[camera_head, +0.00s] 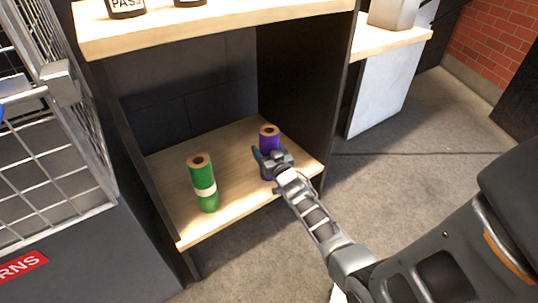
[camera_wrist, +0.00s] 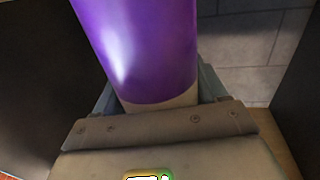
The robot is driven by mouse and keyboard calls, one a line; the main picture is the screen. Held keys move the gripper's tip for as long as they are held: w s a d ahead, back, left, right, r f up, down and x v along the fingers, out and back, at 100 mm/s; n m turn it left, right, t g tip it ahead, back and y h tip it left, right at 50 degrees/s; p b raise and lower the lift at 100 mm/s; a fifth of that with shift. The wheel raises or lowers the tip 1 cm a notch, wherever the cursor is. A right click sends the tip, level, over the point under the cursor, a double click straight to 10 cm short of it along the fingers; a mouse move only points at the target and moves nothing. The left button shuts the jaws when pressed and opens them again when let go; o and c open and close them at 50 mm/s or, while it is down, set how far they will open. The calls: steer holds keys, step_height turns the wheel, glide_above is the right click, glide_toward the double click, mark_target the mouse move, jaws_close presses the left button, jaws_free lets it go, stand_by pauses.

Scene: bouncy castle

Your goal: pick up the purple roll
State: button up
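The purple roll (camera_head: 268,143) stands upright on the wooden lower shelf (camera_head: 228,140), near its right side. My gripper (camera_head: 268,160) is at the roll, with its fingers around the roll's body and hiding part of it. In the wrist view, the purple roll (camera_wrist: 143,50) fills the space between the fingers (camera_wrist: 158,92), with its pale end close to the palm. The fingertips are hidden behind the roll, and I cannot tell whether the fingers press on it.
A green roll (camera_head: 202,185) with a pale band stands on the same shelf, to the left. The dark side panel (camera_head: 305,85) is close on the right, and the wooden upper shelf (camera_head: 220,22) is above. A wire cage (camera_head: 55,150) stands at left.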

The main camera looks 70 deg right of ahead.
steer(key=c, duration=0.9)
steer(key=shift+r, duration=0.1)
steer(key=shift+c, duration=0.4)
